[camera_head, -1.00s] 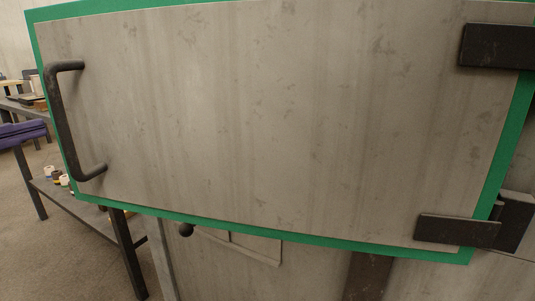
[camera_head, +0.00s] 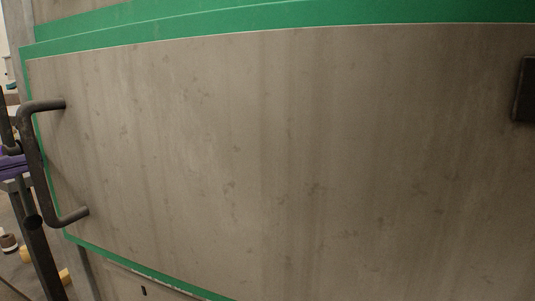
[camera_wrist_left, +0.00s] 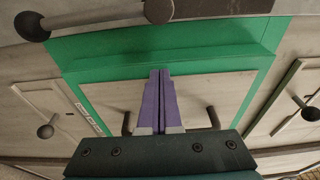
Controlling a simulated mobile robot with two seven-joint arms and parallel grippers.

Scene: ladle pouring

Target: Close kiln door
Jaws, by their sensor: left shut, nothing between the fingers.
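The kiln door (camera_head: 270,150), a large grey panel with a green edge, fills most of the head view. It stands close in front of a green band (camera_head: 250,15) along its top; I cannot tell whether they touch. Its dark handle (camera_head: 33,160) is at the far left. My left gripper (camera_wrist_left: 160,85) shows in the wrist view with its purple fingers together, nothing between them. They point at a grey, green-framed panel (camera_wrist_left: 205,90); contact cannot be told. My right gripper is not in view.
A dark hinge part (camera_head: 524,90) shows at the right edge. In the wrist view, a dark bar with rounded ends (camera_wrist_left: 95,18) crosses the top left. Panels with ball knobs lie left (camera_wrist_left: 45,131) and right (camera_wrist_left: 310,113).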

